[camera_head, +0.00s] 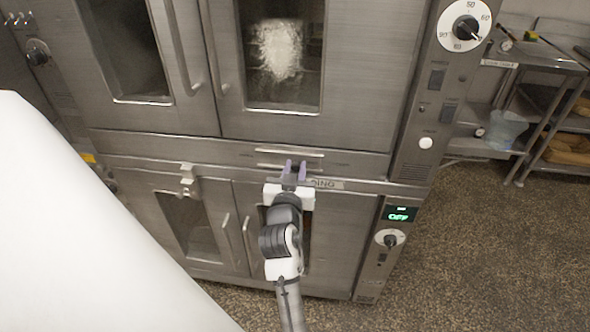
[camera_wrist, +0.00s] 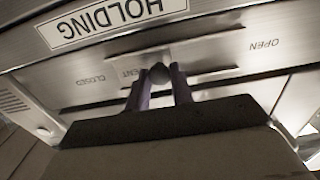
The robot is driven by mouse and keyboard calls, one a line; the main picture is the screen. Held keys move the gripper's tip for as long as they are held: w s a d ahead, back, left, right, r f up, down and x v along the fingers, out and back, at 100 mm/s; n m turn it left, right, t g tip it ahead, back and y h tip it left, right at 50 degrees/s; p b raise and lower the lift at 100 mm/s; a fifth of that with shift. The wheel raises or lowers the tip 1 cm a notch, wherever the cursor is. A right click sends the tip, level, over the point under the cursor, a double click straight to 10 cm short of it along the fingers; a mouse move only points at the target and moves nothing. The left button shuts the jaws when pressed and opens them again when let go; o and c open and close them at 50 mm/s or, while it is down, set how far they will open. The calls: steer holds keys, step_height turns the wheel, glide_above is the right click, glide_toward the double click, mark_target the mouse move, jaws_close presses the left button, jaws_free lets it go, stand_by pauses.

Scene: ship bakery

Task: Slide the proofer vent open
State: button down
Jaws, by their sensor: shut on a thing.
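The proofer vent is a metal strip with dark slots (camera_wrist: 215,47) between the upper and lower cabinets. It also shows in the head view as slots (camera_head: 290,153) below the upper doors. A small dark rounded knob (camera_wrist: 160,70) sticks out of it. My gripper (camera_wrist: 159,78) is shut on this knob, one purple finger on each side. In the head view my gripper (camera_head: 293,168) reaches up to the strip. The wrist picture is upside down: "CLOSED" (camera_wrist: 90,80) is left of the knob and "OPEN" (camera_wrist: 263,44) is right, farther away. A word by the knob is partly hidden.
A "HOLDING" label (camera_wrist: 112,17) lies near the vent. Upper door handles (camera_head: 215,50) and lower door handles (camera_head: 247,240) stand out nearby. A control panel with a dial (camera_head: 390,238) and a display reading "OFF" (camera_head: 401,214) is at right. Speckled floor (camera_head: 480,260) is clear at right.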

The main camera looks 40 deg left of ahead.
mark_target(266, 156)
steer(key=s+a+b, duration=0.1)
steer(key=a, duration=0.1)
steer(key=s+a+b, duration=0.1)
steer(key=a, duration=0.1)
steer(key=s+a+b, duration=0.1)
steer(key=a, duration=0.1)
steer(key=shift+s+f, duration=0.15)
steer(key=shift+s, duration=0.2)
steer(key=shift+s+a, duration=0.2)
steer(key=shift+a, duration=0.15)
steer(key=c, duration=1.3)
jaws_free()
steer(key=shift+a, duration=0.15)
steer(key=shift+o, duration=0.2)
steer(key=shift+s+d+b, duration=0.2)
steer(key=shift+s+b, duration=0.05)
steer(key=shift+b, duration=0.05)
steer(key=b+v, duration=0.3)
steer(key=v, duration=1)
steer(key=shift+s, duration=0.2)
